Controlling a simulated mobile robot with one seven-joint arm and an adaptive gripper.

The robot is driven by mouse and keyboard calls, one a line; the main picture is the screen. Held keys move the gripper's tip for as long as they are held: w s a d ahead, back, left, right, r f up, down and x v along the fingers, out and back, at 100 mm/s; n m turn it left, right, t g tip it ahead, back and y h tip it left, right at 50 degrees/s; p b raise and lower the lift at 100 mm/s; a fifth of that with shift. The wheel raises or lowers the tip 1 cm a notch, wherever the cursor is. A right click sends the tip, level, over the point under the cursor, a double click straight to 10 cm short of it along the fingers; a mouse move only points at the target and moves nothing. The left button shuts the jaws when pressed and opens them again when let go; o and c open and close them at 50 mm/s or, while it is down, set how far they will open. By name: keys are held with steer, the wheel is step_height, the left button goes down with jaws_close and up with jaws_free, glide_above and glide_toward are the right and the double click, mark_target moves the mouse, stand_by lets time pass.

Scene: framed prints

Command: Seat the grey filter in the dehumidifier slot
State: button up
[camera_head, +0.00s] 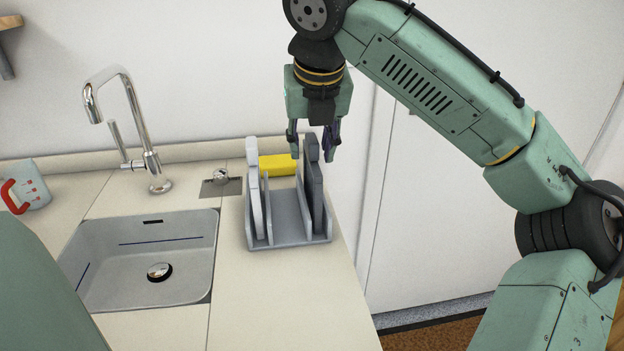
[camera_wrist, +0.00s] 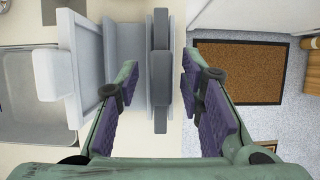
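A dark grey filter panel (camera_head: 316,190) stands upright in the right side of a grey rack (camera_head: 289,232) on the counter. A light grey-white panel (camera_head: 255,200) stands in the rack's left side. My gripper (camera_head: 312,148) is open, pointing down over the dark panel's top. In the wrist view the dark panel (camera_wrist: 161,75) lies between my spread fingers (camera_wrist: 158,85), with gaps visible on both sides. The pale panel (camera_wrist: 84,55) is left of my left finger. I cannot make out a dehumidifier or its slot in either view.
A sink (camera_head: 145,255) with a chrome tap (camera_head: 150,165) is left of the rack. A yellow block (camera_head: 278,165) lies behind the rack. A pale container with a red handle (camera_head: 28,187) stands far left. The counter ends just right of the rack; a brown mat (camera_wrist: 250,70) lies below.

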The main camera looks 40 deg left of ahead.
steer(key=shift+x, duration=1.9)
steer(key=shift+w+a, duration=0.1)
steer(key=shift+w, duration=0.05)
steer(key=shift+c, duration=0.5)
jaws_close()
